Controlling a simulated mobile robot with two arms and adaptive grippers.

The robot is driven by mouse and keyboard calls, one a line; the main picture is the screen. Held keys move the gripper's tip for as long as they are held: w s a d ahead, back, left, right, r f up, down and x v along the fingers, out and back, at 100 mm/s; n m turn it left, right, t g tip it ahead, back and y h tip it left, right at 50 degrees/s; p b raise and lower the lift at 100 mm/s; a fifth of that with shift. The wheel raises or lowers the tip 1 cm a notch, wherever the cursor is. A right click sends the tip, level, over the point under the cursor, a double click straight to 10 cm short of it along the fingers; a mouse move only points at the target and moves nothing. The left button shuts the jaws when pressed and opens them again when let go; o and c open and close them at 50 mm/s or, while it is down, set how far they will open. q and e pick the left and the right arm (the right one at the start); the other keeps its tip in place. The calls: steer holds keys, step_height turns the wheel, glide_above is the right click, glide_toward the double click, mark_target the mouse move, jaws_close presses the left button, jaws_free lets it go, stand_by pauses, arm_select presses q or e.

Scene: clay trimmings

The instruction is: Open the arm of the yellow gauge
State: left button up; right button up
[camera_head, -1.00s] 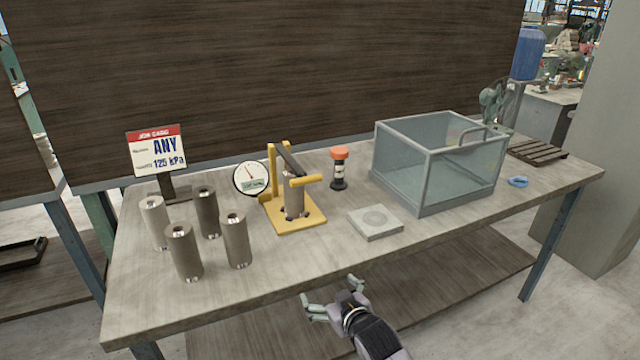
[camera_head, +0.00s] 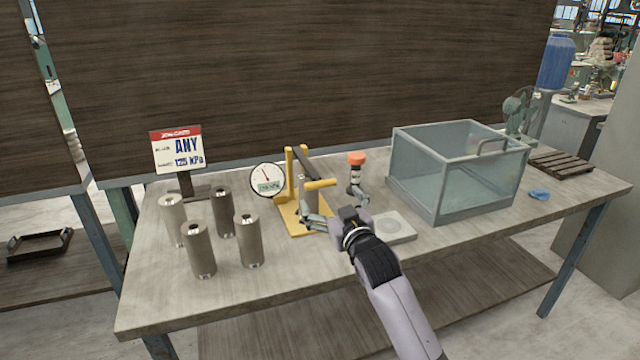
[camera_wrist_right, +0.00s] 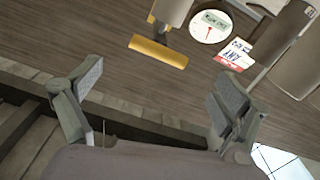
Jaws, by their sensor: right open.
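The yellow gauge (camera_head: 289,178) stands on the workbench, with a round white dial (camera_head: 267,180) on its left. My left gripper is not in view.
Several grey-brown cylinders (camera_head: 249,241) stand left of the gauge. A sign (camera_head: 177,151) stands behind them.

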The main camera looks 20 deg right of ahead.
mark_target(321, 187)
steer(key=w, duration=0.8)
steer(key=shift+a, duration=0.15)
steer(key=shift+s, duration=0.1)
